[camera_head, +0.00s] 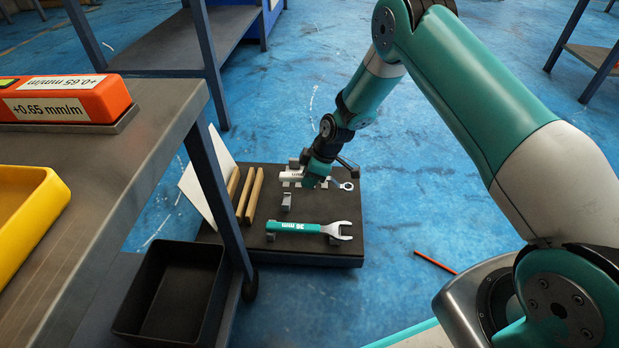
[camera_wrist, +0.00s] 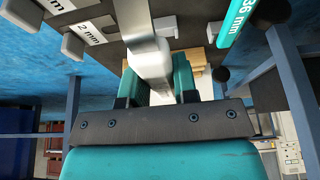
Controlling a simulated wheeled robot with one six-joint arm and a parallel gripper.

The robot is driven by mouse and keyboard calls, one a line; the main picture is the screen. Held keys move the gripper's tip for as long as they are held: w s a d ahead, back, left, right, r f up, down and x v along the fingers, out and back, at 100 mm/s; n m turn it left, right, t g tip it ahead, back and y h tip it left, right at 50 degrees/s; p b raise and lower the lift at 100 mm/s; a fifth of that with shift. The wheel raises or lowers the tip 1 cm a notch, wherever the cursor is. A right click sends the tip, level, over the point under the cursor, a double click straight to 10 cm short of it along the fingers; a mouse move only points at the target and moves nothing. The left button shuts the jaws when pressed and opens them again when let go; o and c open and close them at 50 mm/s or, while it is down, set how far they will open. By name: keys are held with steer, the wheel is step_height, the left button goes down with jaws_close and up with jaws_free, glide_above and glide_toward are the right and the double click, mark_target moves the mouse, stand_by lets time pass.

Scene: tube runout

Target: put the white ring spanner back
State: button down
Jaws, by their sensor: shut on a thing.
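The white ring spanner (camera_head: 291,176) is in my gripper (camera_head: 316,180), low over the far part of a black platform (camera_head: 316,256). Its white handle shows left of the jaws and its metal ring end to the right. In the wrist view, my gripper's teal fingers (camera_wrist: 159,88) are shut on the pale spanner (camera_wrist: 150,57), which runs up between them. Grey holders (camera_head: 287,201) stand on the platform close by. I cannot tell whether the spanner touches its holders, as the gripper hides the middle.
A teal open-ended spanner (camera_head: 306,228) marked 36 mm lies on holders nearer the front. A red rod (camera_head: 435,262) lies on the floor.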

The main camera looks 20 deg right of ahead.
steer(key=shift+r, duration=0.1)
steer(key=shift+f+b, duration=1.95)
steer(key=shift+f, duration=1.65)
steer(key=shift+f+b, duration=0.5)
steer(key=shift+f, duration=0.55)
steer(key=shift+c, duration=1.6)
jaws_free()
steer(key=shift+r, duration=0.1)
steer(key=shift+p+v, duration=2.8)
steer(key=shift+v, duration=0.15)
